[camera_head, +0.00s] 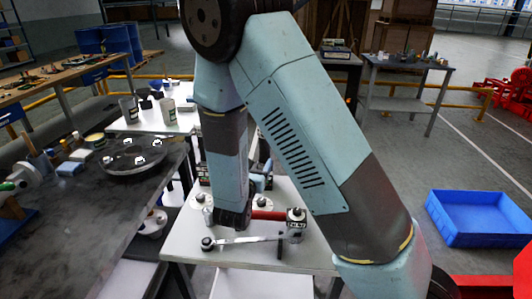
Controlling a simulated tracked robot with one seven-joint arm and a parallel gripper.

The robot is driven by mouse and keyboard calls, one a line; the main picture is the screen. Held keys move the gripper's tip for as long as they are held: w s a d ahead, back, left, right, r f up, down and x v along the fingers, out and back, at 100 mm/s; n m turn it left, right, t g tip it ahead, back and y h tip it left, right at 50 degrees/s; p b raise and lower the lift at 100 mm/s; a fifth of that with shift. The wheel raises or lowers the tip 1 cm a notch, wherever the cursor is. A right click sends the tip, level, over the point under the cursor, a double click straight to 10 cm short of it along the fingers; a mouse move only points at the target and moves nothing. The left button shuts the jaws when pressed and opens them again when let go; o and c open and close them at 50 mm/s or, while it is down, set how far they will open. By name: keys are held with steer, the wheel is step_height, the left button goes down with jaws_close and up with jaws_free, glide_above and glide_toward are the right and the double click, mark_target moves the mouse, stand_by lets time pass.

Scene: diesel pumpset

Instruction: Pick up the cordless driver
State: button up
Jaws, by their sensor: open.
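Some dark and teal parts show behind the forearm, too covered to name.
A long silver wrench (245,239) lies along the table's front. Small jars on white discs (202,199) stand near its left edge. A dark workbench (75,235) with a round glass tray (133,157) fills the left. A blue crate (480,218) sits on the floor at right.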

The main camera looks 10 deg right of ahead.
mark_target(266, 145)
steer(key=x, duration=1.2)
steer(key=shift+s, duration=0.1)
steer(key=shift+r, duration=0.1)
jaws_close()
stand_by(0.4)
